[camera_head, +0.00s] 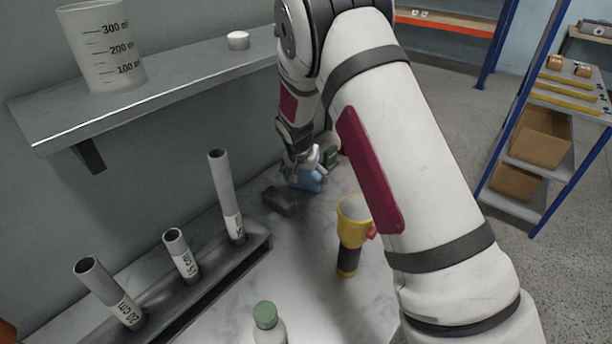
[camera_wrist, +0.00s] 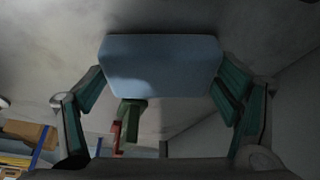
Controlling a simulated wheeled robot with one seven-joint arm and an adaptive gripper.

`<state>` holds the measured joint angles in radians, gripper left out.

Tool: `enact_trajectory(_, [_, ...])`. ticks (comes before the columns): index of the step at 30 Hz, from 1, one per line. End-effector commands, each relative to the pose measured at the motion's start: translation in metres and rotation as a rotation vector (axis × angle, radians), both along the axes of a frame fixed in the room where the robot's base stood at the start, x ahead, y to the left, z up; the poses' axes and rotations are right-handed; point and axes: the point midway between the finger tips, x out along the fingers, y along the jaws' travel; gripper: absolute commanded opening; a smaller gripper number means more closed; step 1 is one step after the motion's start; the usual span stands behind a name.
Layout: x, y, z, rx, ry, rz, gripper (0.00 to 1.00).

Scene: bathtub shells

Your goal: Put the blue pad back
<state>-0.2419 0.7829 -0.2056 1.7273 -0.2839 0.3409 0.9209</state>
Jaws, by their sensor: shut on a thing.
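The blue pad (camera_head: 307,181) is a light blue block near the wall at the back of the marble-topped counter. It also fills the upper middle of the wrist view (camera_wrist: 163,66). My gripper (camera_head: 304,172) is shut on the pad, with one finger at each of its short sides in the wrist view (camera_wrist: 162,85). In the head view my arm hides part of the gripper. I cannot tell whether the pad touches the counter. A dark grey block (camera_head: 281,201) lies on the counter just left of the pad.
A yellow and black flashlight (camera_head: 349,255) stands on the counter right of centre. A rack (camera_head: 205,289) with several labelled tubes is at left. A green-capped bottle (camera_head: 266,318) stands in front. A wall shelf (camera_head: 180,88) holds a measuring beaker (camera_head: 101,48). A green object (camera_head: 331,157) is behind the gripper.

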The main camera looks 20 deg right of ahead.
Motion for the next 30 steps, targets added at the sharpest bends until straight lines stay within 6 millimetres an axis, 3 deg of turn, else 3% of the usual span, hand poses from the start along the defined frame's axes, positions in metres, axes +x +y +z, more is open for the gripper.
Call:
enact_trajectory(2, [0.0,0.0,-0.003,-0.001,0.0,0.0,0.61])
enact_trajectory(3, [0.0,0.0,-0.003,0.0,0.0,0.0,0.9])
enact_trajectory(5, [0.0,0.0,-0.002,0.0,0.0,0.0,1.0])
enact_trajectory(17, [0.0,0.0,0.001,0.0,0.0,0.0,1.0])
enact_trajectory(30, [-0.02,0.013,0.058,0.0,-0.001,0.001,1.0])
